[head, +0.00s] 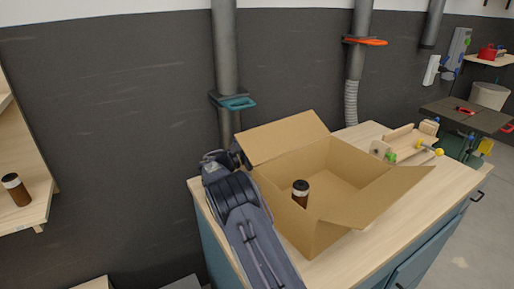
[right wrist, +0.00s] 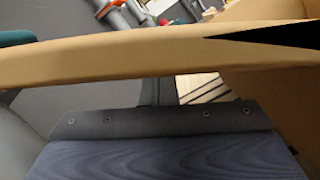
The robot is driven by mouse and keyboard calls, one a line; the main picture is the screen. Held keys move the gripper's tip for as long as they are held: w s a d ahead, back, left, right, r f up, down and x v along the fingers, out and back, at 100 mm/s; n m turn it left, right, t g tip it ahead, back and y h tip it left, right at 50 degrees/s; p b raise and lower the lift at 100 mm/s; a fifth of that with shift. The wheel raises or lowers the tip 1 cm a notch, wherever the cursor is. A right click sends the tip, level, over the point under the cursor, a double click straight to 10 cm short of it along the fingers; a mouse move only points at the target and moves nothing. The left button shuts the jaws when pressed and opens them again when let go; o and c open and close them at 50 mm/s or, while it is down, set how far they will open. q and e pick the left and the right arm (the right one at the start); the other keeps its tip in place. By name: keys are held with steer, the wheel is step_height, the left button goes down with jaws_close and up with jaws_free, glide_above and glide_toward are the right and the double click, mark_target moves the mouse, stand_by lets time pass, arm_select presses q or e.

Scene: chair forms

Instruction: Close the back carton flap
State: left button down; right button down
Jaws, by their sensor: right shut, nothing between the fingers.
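An open cardboard carton (head: 327,226) stands on the wooden worktop, with a brown jar (head: 300,193) with a white band inside it. Its back flap (head: 283,137) is open and slants up and outward. Another flap (head: 383,199) is spread open at the right front. My right gripper (head: 239,157) is shut and empty beside the left end of the back flap; whether it touches is unclear. In the right wrist view a cardboard edge (right wrist: 120,54) crosses close in front of the gripper (right wrist: 158,92). My left gripper is not in view.
The worktop (head: 353,258) has a wooden fixture with coloured knobs (head: 408,145) right of the carton. A grey pipe with a teal clamp (head: 235,102) stands behind the back flap. Another jar (head: 16,189) is on a shelf at the left.

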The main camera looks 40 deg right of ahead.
steer(key=shift+s+a+r, duration=0.1)
steer(key=shift+s+r, duration=0.2)
steer(key=shift+r, duration=0.2)
steer(key=shift+s+r, duration=0.25)
steer(key=shift+r, duration=0.2)
